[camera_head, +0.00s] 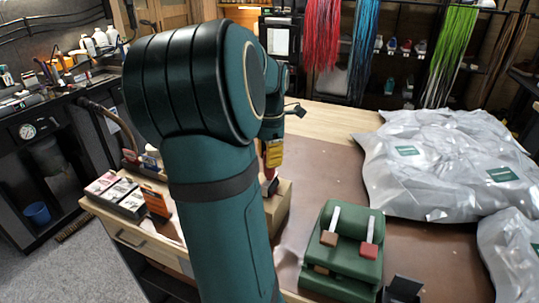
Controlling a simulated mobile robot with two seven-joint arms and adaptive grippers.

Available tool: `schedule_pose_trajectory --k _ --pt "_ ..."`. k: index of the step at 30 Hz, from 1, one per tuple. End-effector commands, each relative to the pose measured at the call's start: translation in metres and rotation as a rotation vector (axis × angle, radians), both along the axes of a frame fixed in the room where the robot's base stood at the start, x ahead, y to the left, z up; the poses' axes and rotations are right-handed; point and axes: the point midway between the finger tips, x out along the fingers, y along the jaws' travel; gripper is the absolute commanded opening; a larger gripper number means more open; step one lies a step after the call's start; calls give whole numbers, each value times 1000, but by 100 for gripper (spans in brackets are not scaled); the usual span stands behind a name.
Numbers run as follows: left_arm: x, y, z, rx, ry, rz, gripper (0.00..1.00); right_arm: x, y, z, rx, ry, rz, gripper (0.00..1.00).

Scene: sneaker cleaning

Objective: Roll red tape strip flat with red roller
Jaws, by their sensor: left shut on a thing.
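My left arm fills the middle of the view and hides much of the table behind it. My left gripper (271,168) is mostly hidden behind that arm, just above a tan box-like block (279,203). It is shut on a small tool with yellow and red parts (273,153), partly hidden; I cannot tell for sure that this is the red roller. A green stand (340,262) on the table holds a white-handled tool with a red block (369,249) and another with a brown block (328,238). I cannot make out a red tape strip. My right gripper is not in view.
Large silver-grey bags (440,160) cover the table's right side. Boxes of cards (118,194) stand at its left edge. A small black object (404,289) is at the front by the green stand.

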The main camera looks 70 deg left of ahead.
Motion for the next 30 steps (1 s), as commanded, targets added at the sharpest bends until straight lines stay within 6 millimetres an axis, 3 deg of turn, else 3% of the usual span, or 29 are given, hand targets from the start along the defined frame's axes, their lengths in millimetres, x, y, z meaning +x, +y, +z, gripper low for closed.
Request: schedule_pose_trajectory --k 16,30 --pt "-1 1 -1 0 0 0 0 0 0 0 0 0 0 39" --pt "-19 16 -3 0 1 1 0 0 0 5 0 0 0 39"
